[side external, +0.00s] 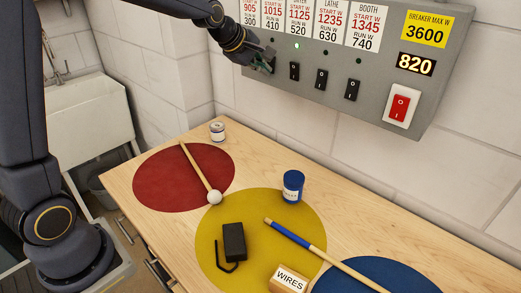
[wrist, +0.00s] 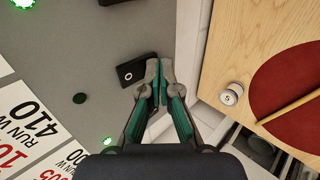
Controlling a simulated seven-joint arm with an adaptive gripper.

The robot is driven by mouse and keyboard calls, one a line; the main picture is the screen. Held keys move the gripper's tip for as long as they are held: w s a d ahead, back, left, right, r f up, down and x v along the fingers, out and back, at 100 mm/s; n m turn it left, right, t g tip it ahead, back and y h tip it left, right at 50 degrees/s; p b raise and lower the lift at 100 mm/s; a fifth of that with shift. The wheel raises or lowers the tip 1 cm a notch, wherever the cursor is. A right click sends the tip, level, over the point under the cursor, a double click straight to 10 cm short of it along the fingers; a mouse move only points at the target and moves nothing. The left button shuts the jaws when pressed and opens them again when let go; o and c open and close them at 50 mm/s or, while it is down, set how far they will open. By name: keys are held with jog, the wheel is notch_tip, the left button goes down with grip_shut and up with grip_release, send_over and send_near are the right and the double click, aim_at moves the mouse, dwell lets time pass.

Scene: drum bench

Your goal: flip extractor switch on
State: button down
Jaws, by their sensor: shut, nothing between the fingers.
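A grey switch panel (side external: 385,62) is on the wall with a row of black rocker switches. My gripper (side external: 268,66) is at the panel's left part, fingers shut and empty. In the wrist view my fingertips (wrist: 160,75) are right beside one black switch (wrist: 137,70); I cannot tell whether they touch it. That switch lines up with the 410 label (wrist: 35,122), and its lamp (wrist: 80,98) is dark. The name at the top of that label is out of view, so I cannot read which switch is the extractor. The gripper hides the leftmost switches in the side view.
Other black switches (side external: 321,79) and a red main switch (side external: 400,105) are to the right. The display (side external: 416,64) reads 820; the breaker label (side external: 425,29) says 3600. A green lamp (side external: 297,45) is lit. A wooden bench (side external: 420,245) below holds a mallet, cans and a box.

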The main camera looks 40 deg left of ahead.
jog(key=shift+w+d+t, duration=0.15)
jog(key=shift+w+t, duration=0.05)
jog(key=shift+t, duration=0.2)
jog(key=shift+r, duration=0.8)
jog(key=shift+s, duration=0.1)
jog(key=f+v, duration=0.1)
jog(key=v, duration=1.2)
jog(key=shift+s, duration=0.5)
